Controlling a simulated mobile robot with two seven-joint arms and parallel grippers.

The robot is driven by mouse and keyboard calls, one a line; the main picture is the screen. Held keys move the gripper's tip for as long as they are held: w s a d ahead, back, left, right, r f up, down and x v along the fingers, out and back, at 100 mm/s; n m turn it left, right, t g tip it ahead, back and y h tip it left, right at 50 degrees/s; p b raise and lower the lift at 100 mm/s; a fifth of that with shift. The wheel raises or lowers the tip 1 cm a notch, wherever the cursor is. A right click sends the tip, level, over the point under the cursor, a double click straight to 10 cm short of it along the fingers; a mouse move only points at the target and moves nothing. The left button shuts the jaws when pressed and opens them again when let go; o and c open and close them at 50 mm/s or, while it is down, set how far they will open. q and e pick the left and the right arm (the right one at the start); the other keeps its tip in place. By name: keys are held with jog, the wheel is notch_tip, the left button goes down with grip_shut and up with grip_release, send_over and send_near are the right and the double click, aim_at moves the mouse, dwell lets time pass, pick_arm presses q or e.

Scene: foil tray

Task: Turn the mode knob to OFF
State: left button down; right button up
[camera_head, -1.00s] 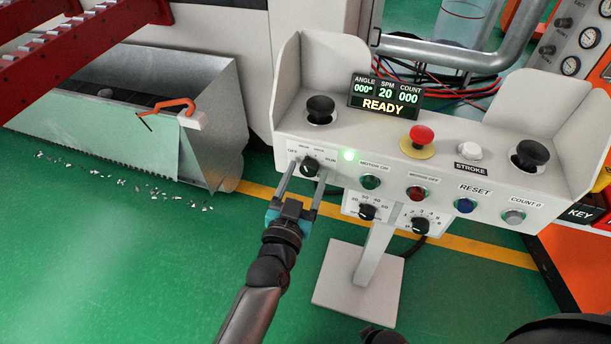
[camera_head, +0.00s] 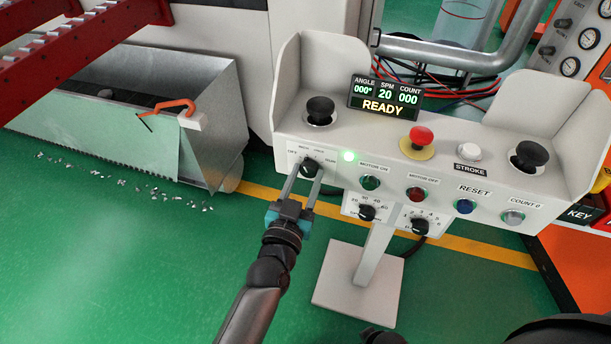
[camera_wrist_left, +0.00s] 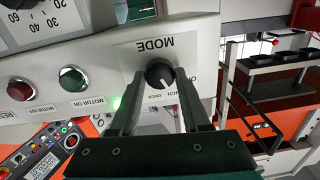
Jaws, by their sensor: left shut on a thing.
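The mode knob (camera_head: 309,166) is a round black knob at the left end of the grey control panel (camera_head: 440,178). Its plate carries labels in an arc, with OFF at the left end and RUN at the right. My left gripper (camera_head: 308,172) is shut on the knob, one finger on each side. In the left wrist view the knob (camera_wrist_left: 160,73) sits between the fingertips, below the upside-down word MODE. Its white pointer line slants down and right there, toward the INCH side; the fingers partly cover the labels. My right gripper does not show.
Motor buttons, green (camera_head: 370,182) and red (camera_head: 416,194), sit right of the knob. A red emergency button (camera_head: 421,135) and black palm buttons (camera_head: 320,108) stand up from the panel top. The display (camera_head: 385,97) reads READY.

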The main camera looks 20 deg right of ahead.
pick_arm(q)
jog(key=shift+n, duration=0.5)
jog(key=shift+n+p, duration=0.6)
jog(key=shift+n, duration=2.5)
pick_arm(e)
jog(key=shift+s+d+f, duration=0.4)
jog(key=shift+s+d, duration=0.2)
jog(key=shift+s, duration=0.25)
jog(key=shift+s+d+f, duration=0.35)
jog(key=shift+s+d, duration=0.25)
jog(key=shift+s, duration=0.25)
pick_arm(q)
jog(key=shift+c, duration=1.8)
grip_release()
jog(key=shift+s+a+p, duration=0.1)
jog(key=shift+p, duration=0.2)
